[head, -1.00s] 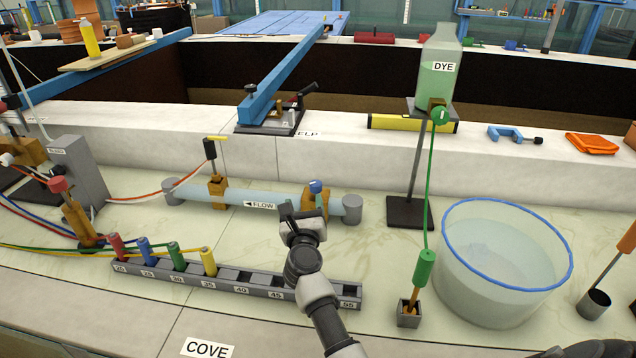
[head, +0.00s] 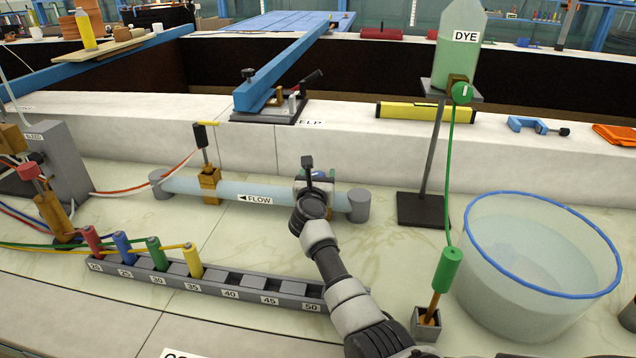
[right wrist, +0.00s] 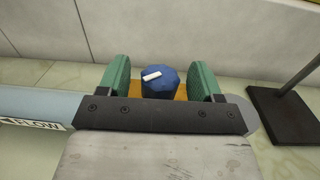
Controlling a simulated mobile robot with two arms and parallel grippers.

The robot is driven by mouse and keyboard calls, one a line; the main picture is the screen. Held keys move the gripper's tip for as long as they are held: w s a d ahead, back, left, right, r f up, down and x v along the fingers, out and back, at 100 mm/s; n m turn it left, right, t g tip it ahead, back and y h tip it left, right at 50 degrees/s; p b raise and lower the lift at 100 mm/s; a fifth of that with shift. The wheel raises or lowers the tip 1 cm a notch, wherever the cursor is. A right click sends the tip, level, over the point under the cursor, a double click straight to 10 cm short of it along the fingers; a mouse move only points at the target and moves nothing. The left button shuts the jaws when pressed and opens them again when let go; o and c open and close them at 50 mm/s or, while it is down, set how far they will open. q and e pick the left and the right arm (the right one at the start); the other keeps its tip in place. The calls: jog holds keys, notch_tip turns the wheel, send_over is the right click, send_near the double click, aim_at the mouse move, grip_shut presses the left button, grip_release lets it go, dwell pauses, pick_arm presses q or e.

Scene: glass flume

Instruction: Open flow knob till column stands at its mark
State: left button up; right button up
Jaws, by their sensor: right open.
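The flow knob, a blue faceted cap with a white pointer bar, shows in the right wrist view (right wrist: 160,84) on a brass-coloured block (right wrist: 134,89). The block sits on the pale blue pipe (head: 228,193) marked FLOW. My right gripper (head: 307,166) is over the knob in the head view and largely hides it. In the right wrist view its green-padded fingers (right wrist: 160,72) stand open, one on each side of the knob, with a gap on both sides. I cannot pick out the column or its mark. My left gripper is not in view.
A numbered grey rack (head: 250,284) with several coloured plugs lies in front of the pipe. Right are the DYE bottle (head: 458,48) on its stand (head: 422,209), a green-handled tool (head: 447,270) and a water tub (head: 540,270).

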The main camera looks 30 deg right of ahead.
jog(key=shift+w+d, duration=0.2)
jog(key=shift+w, duration=0.15)
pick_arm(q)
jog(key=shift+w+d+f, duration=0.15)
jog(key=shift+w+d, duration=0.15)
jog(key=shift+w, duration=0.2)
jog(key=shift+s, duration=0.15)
pick_arm(e)
jog(key=shift+c, duration=0.6)
jog(key=c, duration=0.8)
jog(key=n+y+p, duration=0.1)
jog(key=p, duration=0.1)
jog(key=n+t+y+p, duration=0.1)
jog(key=p, duration=0.1)
jog(key=shift+s+r+t+y, duration=0.1)
jog(key=shift+r+t+y, duration=0.2)
jog(key=shift+y, duration=0.1)
jog(key=shift+f+n+y+p, duration=0.2)
jog(key=shift+n+y+p, duration=0.2)
jog(key=shift+y+p, duration=0.15)
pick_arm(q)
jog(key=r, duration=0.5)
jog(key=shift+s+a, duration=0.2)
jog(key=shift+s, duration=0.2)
pick_arm(e)
jog(key=shift+f+t, duration=0.15)
jog(key=shift+t, duration=0.15)
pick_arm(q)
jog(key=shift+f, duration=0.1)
